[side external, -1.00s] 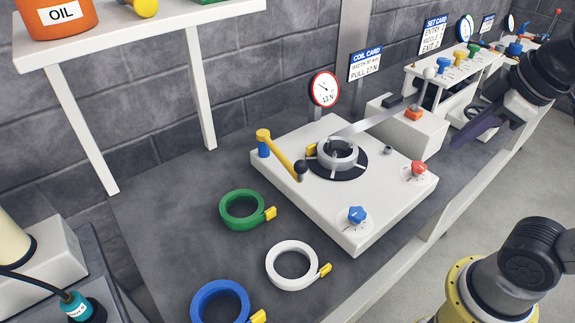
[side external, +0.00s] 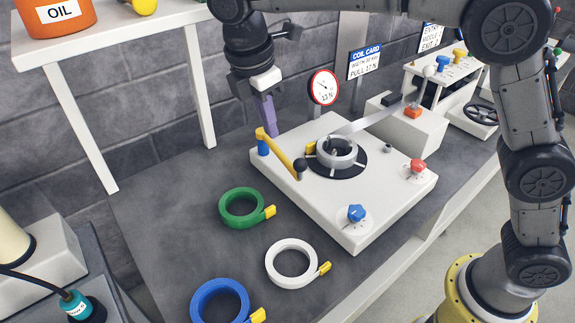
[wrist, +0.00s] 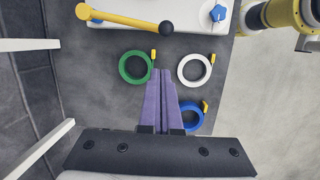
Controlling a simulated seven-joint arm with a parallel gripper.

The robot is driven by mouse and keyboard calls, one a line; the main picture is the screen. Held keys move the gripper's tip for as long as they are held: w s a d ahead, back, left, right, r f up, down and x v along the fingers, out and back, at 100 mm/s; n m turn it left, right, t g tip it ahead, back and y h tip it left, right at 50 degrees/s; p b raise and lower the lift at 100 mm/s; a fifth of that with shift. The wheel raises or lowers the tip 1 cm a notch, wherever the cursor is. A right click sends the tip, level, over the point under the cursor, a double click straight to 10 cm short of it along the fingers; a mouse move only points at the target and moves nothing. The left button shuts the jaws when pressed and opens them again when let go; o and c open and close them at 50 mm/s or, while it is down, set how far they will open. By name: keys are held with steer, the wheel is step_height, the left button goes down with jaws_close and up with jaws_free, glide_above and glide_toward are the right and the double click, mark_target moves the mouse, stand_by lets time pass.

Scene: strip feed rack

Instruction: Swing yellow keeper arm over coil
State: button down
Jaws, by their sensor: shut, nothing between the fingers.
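The yellow keeper arm (side external: 279,150) pivots on a blue post (side external: 263,148) at the left corner of the white plate (side external: 360,237). Its black knob (side external: 300,165) points toward the front, beside the coil and not over it. The grey coil (side external: 337,152) sits on a black disc on the plate. In the wrist view the keeper arm (wrist: 120,18) crosses the top, beyond my shut fingertips (wrist: 162,72). The coil is not visible there.
Green (side external: 241,208), white (side external: 291,264) and blue (side external: 220,303) rings lie on the dark table in front. A blue knob (side external: 357,213) and a red knob (side external: 416,166) stand on the plate. A round gauge (side external: 323,88) is behind. A white shelf (side external: 110,40) stands at the left.

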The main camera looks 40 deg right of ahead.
steer(key=d+x, duration=0.1)
steer(key=x, duration=1.1)
steer(key=shift+s+f+n, duration=0.15)
steer(key=shift+s+n, duration=0.15)
steer(key=shift+s, duration=0.15)
steer(key=shift+d, duration=0.1)
